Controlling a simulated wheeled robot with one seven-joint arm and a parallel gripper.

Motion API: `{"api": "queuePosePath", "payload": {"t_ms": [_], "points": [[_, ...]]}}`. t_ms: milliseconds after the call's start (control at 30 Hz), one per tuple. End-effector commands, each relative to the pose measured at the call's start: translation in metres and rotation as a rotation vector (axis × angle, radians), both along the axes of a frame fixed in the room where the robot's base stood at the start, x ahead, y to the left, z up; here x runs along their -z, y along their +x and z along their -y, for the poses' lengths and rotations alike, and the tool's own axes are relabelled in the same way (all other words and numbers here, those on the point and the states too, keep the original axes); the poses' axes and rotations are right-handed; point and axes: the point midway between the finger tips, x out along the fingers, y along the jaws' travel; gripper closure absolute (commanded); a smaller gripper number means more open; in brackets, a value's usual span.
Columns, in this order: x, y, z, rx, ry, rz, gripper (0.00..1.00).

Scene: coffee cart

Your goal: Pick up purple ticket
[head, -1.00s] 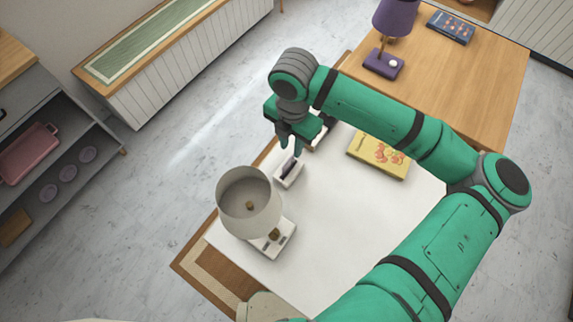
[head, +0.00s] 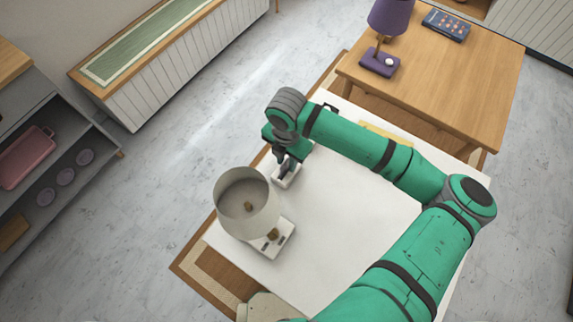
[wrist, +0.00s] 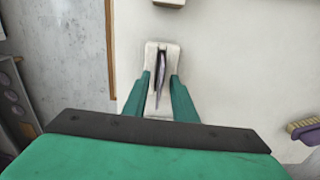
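The purple ticket (wrist: 160,78) shows in the wrist view as a thin, dark purple-grey upright piece in a small white holder (wrist: 151,55). In the head view the holder (head: 286,180) stands near the left edge of the white tabletop, and my arm largely hides the ticket. My gripper (wrist: 160,88) is open, with one green finger on each side of the holder's near part and the ticket between them. A gap shows between the fingers and the ticket. In the head view my gripper (head: 285,164) is low over the holder.
A large pale round shade or bowl (head: 245,205) and a white scale-like device (head: 275,240) are close in front of the holder. A yellow box (head: 392,131) is mostly hidden behind my arm. A purple-handled brush (wrist: 305,128) lies at right in the wrist view. The white tabletop's middle is clear.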

Motion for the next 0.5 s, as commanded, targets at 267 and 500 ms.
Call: {"api": "queuePosePath", "payload": {"t_ms": [267,500], "points": [[0.0001,0.0001,0.0001,0.0,0.001,0.001,0.94],[-0.0001,0.0001,0.0001,0.0,0.001,0.001,1.0]]}}
